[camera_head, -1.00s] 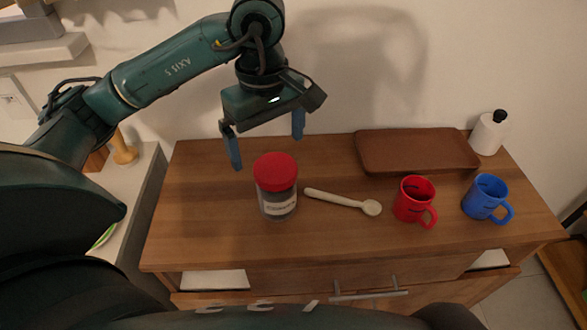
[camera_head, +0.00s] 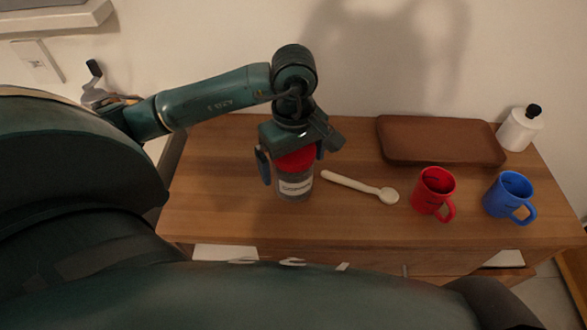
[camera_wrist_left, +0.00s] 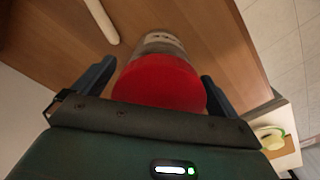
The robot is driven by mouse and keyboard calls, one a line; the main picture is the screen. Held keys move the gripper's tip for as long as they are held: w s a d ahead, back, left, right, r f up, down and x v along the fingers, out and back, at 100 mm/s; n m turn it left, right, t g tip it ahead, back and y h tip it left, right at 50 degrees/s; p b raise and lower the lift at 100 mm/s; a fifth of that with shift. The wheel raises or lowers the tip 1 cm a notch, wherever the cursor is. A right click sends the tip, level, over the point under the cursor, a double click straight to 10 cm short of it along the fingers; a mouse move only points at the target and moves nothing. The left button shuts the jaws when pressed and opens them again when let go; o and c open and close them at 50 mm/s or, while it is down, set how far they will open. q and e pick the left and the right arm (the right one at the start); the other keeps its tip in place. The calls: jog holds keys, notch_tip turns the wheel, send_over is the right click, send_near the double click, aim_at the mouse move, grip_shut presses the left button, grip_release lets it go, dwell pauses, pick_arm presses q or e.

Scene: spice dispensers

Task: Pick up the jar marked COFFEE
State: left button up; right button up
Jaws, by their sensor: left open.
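The jar (camera_head: 295,188) has a red lid, a clear body and a white label whose print is too small to read. It stands upright on the wooden cabinet top. My left gripper (camera_head: 291,168) is open above it, with one finger on each side of the lid. In the left wrist view the red lid of the jar (camera_wrist_left: 160,82) lies between the open fingers of my left gripper (camera_wrist_left: 158,88), with a gap visible on each side. The gripper body hides part of the lid in the head view. My right gripper is not in view.
A pale wooden spoon (camera_head: 360,187) lies right of the jar. A red mug (camera_head: 433,192) and a blue mug (camera_head: 508,197) stand further right. A brown board (camera_head: 440,139) lies at the back, near a white bottle (camera_head: 519,130). The cabinet top (camera_head: 215,180) is clear on the left.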

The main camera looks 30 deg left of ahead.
pick_arm(q)
jog(key=shift+f, duration=0.95)
jog(key=c, duration=1.5)
jog(key=shift+o, duration=0.2)
jog(key=shift+r, duration=0.1)
